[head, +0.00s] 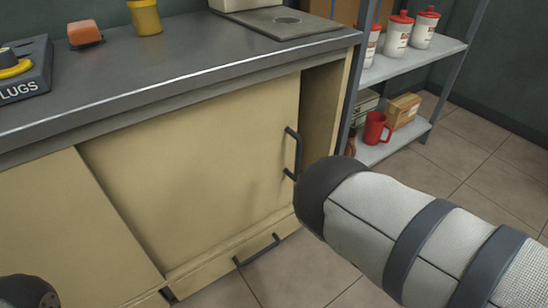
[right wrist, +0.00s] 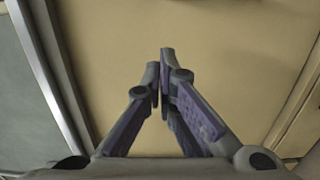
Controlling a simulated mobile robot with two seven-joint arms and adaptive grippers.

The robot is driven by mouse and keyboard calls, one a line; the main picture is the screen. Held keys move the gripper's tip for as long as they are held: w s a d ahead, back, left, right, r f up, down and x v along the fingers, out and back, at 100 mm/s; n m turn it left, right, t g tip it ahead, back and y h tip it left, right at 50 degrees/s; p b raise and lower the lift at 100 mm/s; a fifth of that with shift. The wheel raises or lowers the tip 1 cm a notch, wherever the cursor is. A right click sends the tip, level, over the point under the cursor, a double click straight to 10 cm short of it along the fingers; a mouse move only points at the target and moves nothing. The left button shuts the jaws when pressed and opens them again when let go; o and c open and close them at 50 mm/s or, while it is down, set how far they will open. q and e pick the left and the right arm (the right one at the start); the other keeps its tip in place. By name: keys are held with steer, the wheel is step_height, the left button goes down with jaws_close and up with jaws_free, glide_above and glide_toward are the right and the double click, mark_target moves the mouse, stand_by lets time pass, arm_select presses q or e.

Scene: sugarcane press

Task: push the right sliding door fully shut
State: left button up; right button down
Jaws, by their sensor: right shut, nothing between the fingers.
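The right sliding door (head: 200,160) is a tan panel under the dark counter, with a black vertical bar handle (head: 298,153) near its right edge. A darker tan opening (head: 322,110) shows between that edge and the cabinet's right end. The left sliding door (head: 70,235) overlaps its left side. My right arm reaches in from the right, and its dark end hides the gripper in the head view. In the right wrist view my right gripper (right wrist: 160,70) is shut and empty, its tips together before a tan panel (right wrist: 220,60). I cannot tell whether they touch it.
A low drawer front with a black handle (head: 256,250) lies below the door. A metal shelf (head: 395,140) to the right holds red-lidded containers, a red mug (head: 376,128) and a box (head: 403,110). The counter (head: 180,65) overhangs the doors. Tiled floor is open at right.

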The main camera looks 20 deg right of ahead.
arm_select(q)
steer(key=b+x, duration=0.2)
steer(key=b, duration=0.1)
steer(key=shift+f, duration=0.5)
arm_select(e)
steer(key=w, duration=1.1)
steer(key=shift+d+r, duration=0.2)
steer(key=shift+d, duration=0.15)
arm_select(q)
steer(key=f+b, duration=0.1)
steer(key=b, duration=0.1)
steer(key=s+f+g+b, duration=0.1)
steer(key=f+b, duration=0.1)
steer(key=shift+s+f, duration=0.1)
steer(key=shift+f, duration=0.25)
arm_select(e)
steer(key=w+d, duration=0.2)
steer(key=d, duration=0.4)
steer(key=w+d, duration=0.2)
steer(key=d, duration=0.5)
steer(key=shift+w, duration=0.3)
steer(key=shift+r, duration=0.1)
